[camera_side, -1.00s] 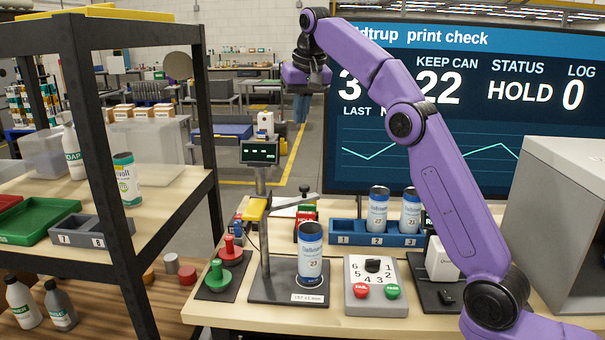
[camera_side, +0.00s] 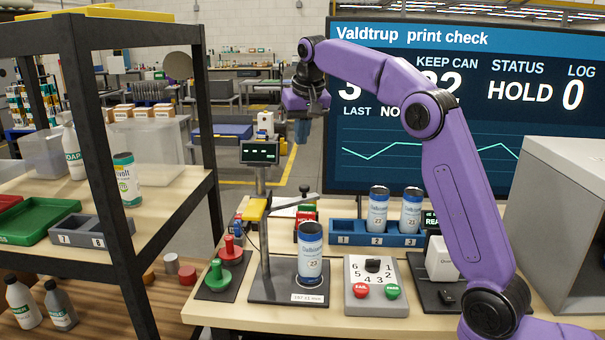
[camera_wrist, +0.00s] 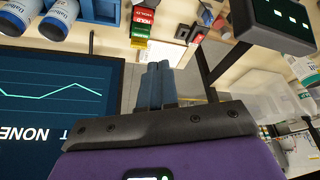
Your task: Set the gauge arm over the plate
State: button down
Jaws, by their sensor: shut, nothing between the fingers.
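The gauge stand has a yellow head (camera_side: 255,210) on a post at the left of a dark plate (camera_side: 272,290). A thin grey gauge arm (camera_side: 293,203) reaches right from the head, with a dark knob near its end. I cannot tell whether it lies over the plate or behind it. A blue-and-white can marked 23 (camera_side: 310,254) stands upright on the plate. My gripper (camera_side: 302,138) hangs above and behind the stand, apart from it. Its blue fingers (camera_wrist: 157,84) are together and empty in the wrist view.
A small display (camera_side: 260,152) stands on a post left of my gripper. A blue rack (camera_side: 347,232) holds cans behind the plate. A dial box (camera_side: 373,285) is right of it, and red and green knobs (camera_side: 226,262) are left. A dark-framed shelf (camera_side: 200,95) stands at far left.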

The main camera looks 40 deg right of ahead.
aim_at(308, 186)
notch_tip(308, 186, down, 10)
jog(key=shift+s+r, duration=0.15)
jog(key=shift+s, duration=0.15)
dwell(0.4)
jog(key=shift+a, duration=0.1)
jog(key=shift+s, duration=0.1)
jog(key=shift+s+a+m+h, duration=0.15)
jog(key=shift+s+m+h, duration=0.05)
jog(key=shift+s+m, duration=0.45)
jog(key=shift+s+a+m+h, duration=0.1)
jog(key=shift+s+m+h, duration=0.1)
jog(key=shift+s+m, duration=0.45)
jog(key=shift+s+a+m+g+h, duration=0.15)
jog(key=shift+s+a+m+g, duration=0.1)
jog(key=shift+s+a+m, duration=0.4)
jog(key=shift+s+a+m+g+h, duration=0.2)
jog(key=shift+s+m, duration=0.25)
jog(key=shift+s, duration=0.5)
jog(key=shift+d, duration=0.1)
